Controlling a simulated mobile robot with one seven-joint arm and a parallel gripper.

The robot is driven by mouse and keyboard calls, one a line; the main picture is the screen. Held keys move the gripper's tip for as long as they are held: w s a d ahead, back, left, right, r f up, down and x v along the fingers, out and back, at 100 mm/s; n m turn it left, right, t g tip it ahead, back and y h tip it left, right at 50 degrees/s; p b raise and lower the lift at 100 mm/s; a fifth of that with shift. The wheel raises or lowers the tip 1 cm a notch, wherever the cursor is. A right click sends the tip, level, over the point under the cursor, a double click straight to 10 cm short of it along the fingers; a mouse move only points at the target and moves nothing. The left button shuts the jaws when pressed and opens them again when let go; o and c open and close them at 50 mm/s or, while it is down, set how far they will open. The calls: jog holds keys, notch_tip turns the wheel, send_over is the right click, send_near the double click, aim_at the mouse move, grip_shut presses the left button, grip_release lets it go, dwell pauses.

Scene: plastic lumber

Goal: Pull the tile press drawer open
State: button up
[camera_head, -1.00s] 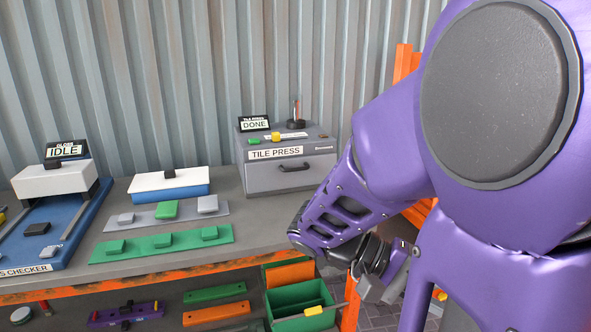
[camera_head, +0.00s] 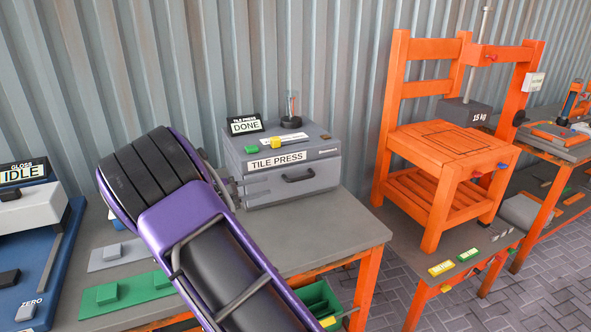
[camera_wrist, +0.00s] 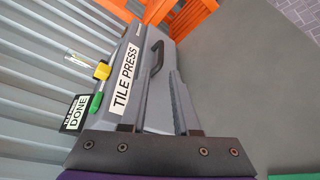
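The tile press (camera_head: 283,165) is a grey box on the bench. Its drawer front has a dark bar handle (camera_head: 298,176) and looks shut. In the wrist view the press lies sideways, with its handle (camera_wrist: 156,58) beyond the fingers. My gripper (camera_head: 240,188) is at the left side of the press in the head view, partly hidden by my purple arm. In the wrist view my gripper (camera_wrist: 160,92) has its fingers apart, with nothing held. The handle is not between the fingertips. Whether a finger touches the press I cannot tell.
A DONE sign (camera_head: 245,125), a green piece (camera_head: 251,149) and a yellow piece (camera_head: 275,142) are on top of the press. A gloss checker (camera_head: 30,235) stands left, and an orange wooden frame (camera_head: 440,165) right. The bench (camera_head: 335,230) is clear before the press.

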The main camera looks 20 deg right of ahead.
aim_at(298, 179)
jog(key=x, duration=1.1)
jog(key=f+x, duration=0.1)
jog(key=x, duration=0.5)
jog(key=shift+w, duration=0.4)
jog(key=shift+c, duration=0.2)
grip_shut()
dwell(0.4)
